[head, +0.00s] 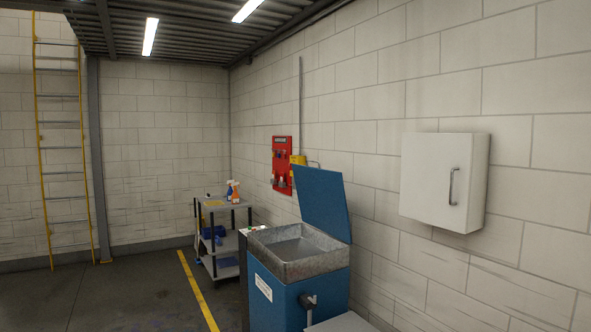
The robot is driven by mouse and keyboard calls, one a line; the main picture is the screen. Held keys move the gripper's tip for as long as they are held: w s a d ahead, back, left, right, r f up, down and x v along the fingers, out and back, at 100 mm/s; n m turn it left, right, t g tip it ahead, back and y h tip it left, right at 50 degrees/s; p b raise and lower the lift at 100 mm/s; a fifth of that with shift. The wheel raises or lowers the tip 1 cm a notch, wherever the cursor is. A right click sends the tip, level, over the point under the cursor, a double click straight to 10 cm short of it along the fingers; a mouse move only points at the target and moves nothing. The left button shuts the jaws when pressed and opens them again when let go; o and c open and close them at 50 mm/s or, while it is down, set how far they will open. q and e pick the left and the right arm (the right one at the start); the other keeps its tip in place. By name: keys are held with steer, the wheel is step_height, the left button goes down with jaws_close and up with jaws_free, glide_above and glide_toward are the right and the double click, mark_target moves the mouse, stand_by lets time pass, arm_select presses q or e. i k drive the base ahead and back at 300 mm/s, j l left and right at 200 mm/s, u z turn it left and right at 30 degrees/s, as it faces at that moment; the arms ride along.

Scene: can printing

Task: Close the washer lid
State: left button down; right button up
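The washer (262,292) is a blue cabinet with a grey metal basin (283,264) on top, standing against the right wall. Its blue lid (322,203) is open, raised steeply and leaning back toward the wall. The basin looks empty from here, though its bottom is partly hidden by the front rim. Neither of my grippers shows in the head view.
A grey trolley (222,267) with spray bottles (232,191) stands behind the washer. A white wall cabinet (443,181) hangs at right, and a red tool board (282,165) hangs behind the lid. The floor left of the yellow line (198,290) is clear.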

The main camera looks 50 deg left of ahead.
mark_target(320, 195)
steer(key=j+u, duration=0.1)
steer(key=u, duration=1.55)
